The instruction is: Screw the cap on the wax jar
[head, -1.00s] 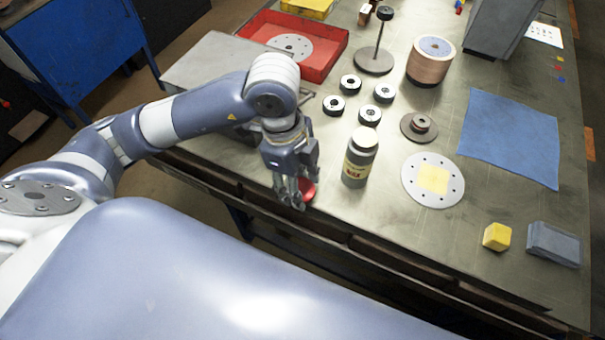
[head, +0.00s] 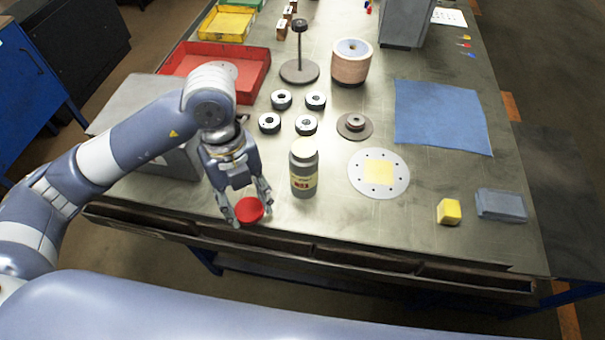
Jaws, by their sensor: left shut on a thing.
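The wax jar (head: 303,175) stands upright near the table's front edge, grey-green with a printed label and a pale cream top. The red round cap (head: 249,210) is between the fingertips of my left gripper (head: 245,208), to the left of the jar and nearer the front edge. The gripper is shut on the cap, and the cap is apart from the jar. Its round red face shows; I cannot tell how high it is above the table. My right gripper is not in view.
Several dark rings (head: 306,125) lie behind the jar. A red tray (head: 255,72) and a grey box (head: 135,90) are at the left.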

